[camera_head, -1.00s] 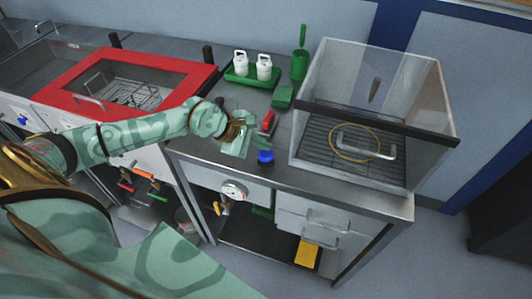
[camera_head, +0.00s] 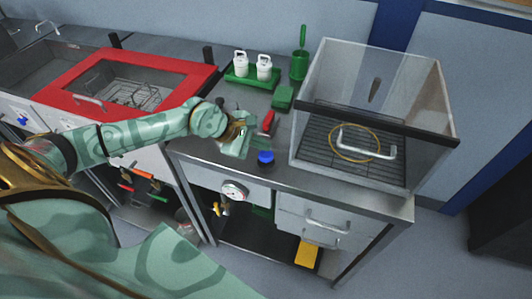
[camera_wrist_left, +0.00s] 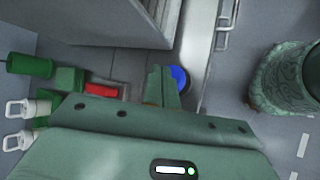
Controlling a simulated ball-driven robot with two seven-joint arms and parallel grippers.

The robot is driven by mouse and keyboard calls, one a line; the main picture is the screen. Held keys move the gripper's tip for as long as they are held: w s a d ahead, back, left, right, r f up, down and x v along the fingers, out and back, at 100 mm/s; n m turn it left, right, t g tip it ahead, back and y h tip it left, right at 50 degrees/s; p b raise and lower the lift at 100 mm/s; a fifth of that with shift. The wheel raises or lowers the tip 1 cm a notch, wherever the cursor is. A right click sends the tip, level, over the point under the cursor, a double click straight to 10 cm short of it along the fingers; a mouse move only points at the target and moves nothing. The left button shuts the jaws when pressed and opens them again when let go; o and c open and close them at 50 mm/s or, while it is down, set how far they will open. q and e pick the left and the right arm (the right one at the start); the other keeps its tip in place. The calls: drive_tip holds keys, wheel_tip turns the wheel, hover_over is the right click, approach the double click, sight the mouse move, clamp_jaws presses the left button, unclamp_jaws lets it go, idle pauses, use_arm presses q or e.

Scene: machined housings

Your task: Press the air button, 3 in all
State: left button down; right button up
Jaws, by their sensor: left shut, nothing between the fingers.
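The blue button (camera_head: 265,158) stands near the front edge of the steel bench, left of the clear box. It also shows in the wrist view (camera_wrist_left: 182,77), partly hidden behind the fingers. My left gripper (camera_head: 262,142) is shut and empty, its fingertips just behind the button in the head view. In the wrist view the closed fingers (camera_wrist_left: 162,84) lie beside the button's left edge. I cannot tell whether they touch it. My right gripper is not in view.
A red item (camera_head: 268,122) lies behind the fingers. A clear box (camera_head: 430,110) with a black-edged front stands to the right. A green tray with white bottles (camera_head: 252,68) is at the back. A round gauge (camera_head: 234,190) is on the bench front. A red-framed basin (camera_head: 130,85) is left.

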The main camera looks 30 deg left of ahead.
sight(262, 154)
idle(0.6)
use_arm(q)
drive_tip(key=shift+f+b, duration=0.3)
drive_tip(key=shift+f, duration=0.1)
drive_tip(key=shift+f+b, duration=0.6)
drive_tip(key=shift+f, duration=0.2)
idle(0.7)
drive_tip(key=shift+r, duration=0.1)
drive_tip(key=shift+r+p, duration=0.9)
drive_tip(key=shift+r, duration=0.25)
drive_tip(key=shift+r, duration=0.1)
drive_tip(key=shift+r+p, duration=1.75)
drive_tip(key=shift+r, duration=0.65)
idle(0.5)
